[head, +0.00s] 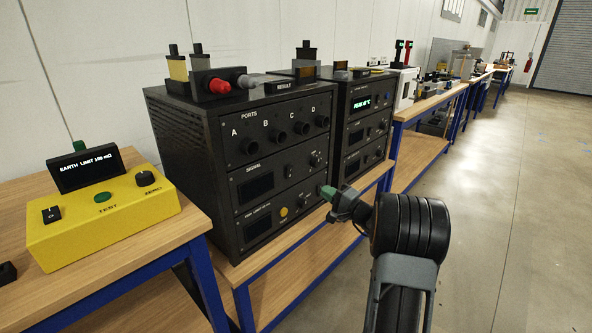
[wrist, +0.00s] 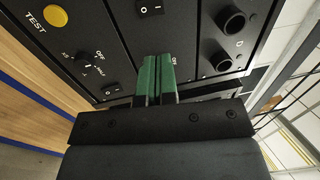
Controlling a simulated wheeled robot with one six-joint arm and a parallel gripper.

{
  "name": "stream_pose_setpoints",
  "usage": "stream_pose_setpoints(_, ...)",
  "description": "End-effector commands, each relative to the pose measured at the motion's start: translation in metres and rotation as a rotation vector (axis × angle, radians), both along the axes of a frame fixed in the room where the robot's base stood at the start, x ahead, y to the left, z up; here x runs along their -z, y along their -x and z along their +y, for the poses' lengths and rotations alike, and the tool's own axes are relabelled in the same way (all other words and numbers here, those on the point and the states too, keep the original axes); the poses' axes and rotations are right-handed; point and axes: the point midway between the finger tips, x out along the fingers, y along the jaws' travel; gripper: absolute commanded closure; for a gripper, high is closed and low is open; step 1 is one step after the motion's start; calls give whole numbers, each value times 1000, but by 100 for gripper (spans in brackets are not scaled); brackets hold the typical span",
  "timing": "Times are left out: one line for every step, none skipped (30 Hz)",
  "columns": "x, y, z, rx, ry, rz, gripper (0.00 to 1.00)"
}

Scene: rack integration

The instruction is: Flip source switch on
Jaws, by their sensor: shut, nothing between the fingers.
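The black rack unit (head: 225,160) stands on the wooden bench, its front panels facing my arm. A small black rocker switch (wrist: 112,90) shows in the wrist view near the panel edge, left of my fingers. A second rocker switch (wrist: 150,8) marked I and O is at the top. I cannot read a source label on either. My gripper (head: 328,191) is at the lower right of the rack front in the head view. Its green fingers (wrist: 158,80) are shut with nothing between them, close to the panel; I cannot tell if they touch it.
The lower panel has a yellow TEST button (wrist: 55,16) and a rotary knob (wrist: 84,70). Round ports (wrist: 231,20) lie right of the fingers in the wrist view. A yellow tester (head: 105,220) stands on the left bench. The floor (head: 500,200) at right is clear.

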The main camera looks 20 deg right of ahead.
Motion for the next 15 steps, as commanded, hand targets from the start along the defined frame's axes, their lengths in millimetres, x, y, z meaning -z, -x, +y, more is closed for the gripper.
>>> stream_pose_setpoints(0,0,0,0,0,0,100)
stream_pose_setpoints(0,0,0,-1,1,1,100)
stream_pose_setpoints(0,0,0,-1,1,1,100)
stream_pose_setpoints(0,0,0,-1,1,1,100)
stream_pose_setpoints(0,0,0,-1,0,1,100)
stream_pose_setpoints(0,0,1,-1,0,1,100)
stream_pose_setpoints(0,-1,1,-2,0,1,100)
stream_pose_setpoints(0,-2,1,-2,0,2,100)
stream_pose_setpoints(0,-4,2,-3,0,2,100)
stream_pose_setpoints(-1,-6,3,-3,1,2,100)
stream_pose_setpoints(-1,-8,4,-3,1,2,100)
stream_pose_setpoints(-1,-13,7,-4,1,3,100)
stream_pose_setpoints(-2,-16,9,-5,1,3,100)
stream_pose_setpoints(-3,-21,11,-5,1,2,100)
stream_pose_setpoints(-4,-27,14,-5,1,2,100)
